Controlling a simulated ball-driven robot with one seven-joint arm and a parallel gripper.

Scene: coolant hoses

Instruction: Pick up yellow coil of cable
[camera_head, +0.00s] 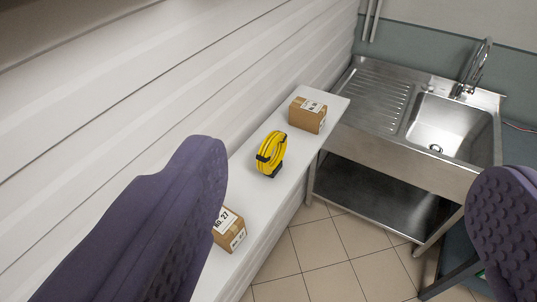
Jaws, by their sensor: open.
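My gripper (345,215) shows as two purple fingers with studded pads, one at the left and one at the right edge. They are wide apart with nothing between them. The coil lies farther off, beyond the fingertips, and is fully in view.
A cardboard box (308,115) sits on the shelf beyond the coil. A second box (229,230) labelled No. 27 sits nearer, partly behind my left finger. A steel sink unit (450,128) with a tap (473,68) and lower shelf stands right. Tiled floor (335,250) is clear.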

